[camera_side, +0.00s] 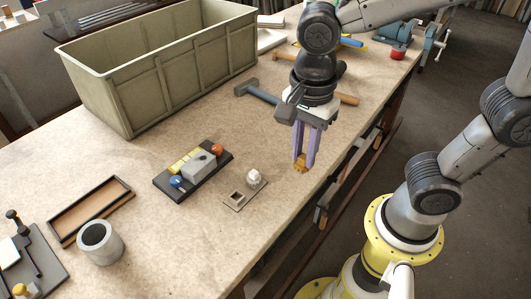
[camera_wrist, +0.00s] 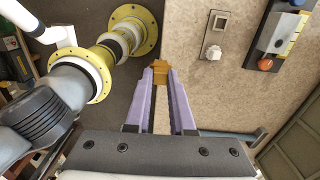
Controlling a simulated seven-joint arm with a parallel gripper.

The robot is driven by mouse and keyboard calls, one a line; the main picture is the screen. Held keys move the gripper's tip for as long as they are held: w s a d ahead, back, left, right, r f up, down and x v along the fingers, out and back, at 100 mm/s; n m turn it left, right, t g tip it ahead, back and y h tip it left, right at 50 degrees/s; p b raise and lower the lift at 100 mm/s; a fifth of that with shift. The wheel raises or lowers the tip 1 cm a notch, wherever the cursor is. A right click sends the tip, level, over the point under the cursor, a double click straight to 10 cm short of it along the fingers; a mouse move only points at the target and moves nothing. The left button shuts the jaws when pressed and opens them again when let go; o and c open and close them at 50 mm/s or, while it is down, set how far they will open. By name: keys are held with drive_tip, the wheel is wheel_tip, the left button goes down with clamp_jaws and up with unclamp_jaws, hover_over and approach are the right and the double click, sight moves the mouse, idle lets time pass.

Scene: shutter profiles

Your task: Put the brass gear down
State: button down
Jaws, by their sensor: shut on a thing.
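The brass gear (camera_side: 300,165) is pinched between the purple fingertips of my gripper (camera_side: 304,156). In the wrist view the gear (camera_wrist: 160,73) shows as a toothed golden piece at the tips of the two fingers (camera_wrist: 161,80). The fingers partly hide it. My gripper points down near the worktable's (camera_side: 150,235) long edge on my base's side. In the wrist view the gear overlaps that edge. It seems held above the surface; the exact height is hard to tell.
A small plate with a socket and a white knob (camera_side: 254,177) lies left of the gear. Beyond it is a dark block with coloured knobs (camera_side: 198,168). A large olive crate (camera_side: 170,75) stands behind. A hammer (camera_side: 262,94) lies behind my gripper. A grey cup (camera_side: 100,243) and a shallow tray (camera_side: 92,205) stand far left.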

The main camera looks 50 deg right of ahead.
drive_tip(key=shift+s+r, duration=0.1)
drive_tip(key=shift+r, duration=0.25)
drive_tip(key=w+r, duration=0.4)
drive_tip(key=w, duration=0.7)
drive_tip(key=w+a+f, duration=0.1)
drive_tip(key=w+f, duration=0.2)
drive_tip(key=w, duration=0.1)
drive_tip(key=w+a+f, duration=0.1)
drive_tip(key=w+f, duration=0.2)
drive_tip(key=w, duration=0.1)
drive_tip(key=w+a+f, duration=0.2)
drive_tip(key=w+f, duration=0.1)
drive_tip(key=w, duration=0.1)
drive_tip(key=shift+w+f, duration=0.25)
drive_tip(key=shift+f, duration=0.05)
drive_tip(key=shift+w+a+f, duration=0.1)
drive_tip(key=shift+w+f, duration=0.4)
drive_tip(key=shift+f, duration=0.1)
drive_tip(key=shift+w+f, duration=0.15)
drive_tip(key=shift+f, duration=1.5)
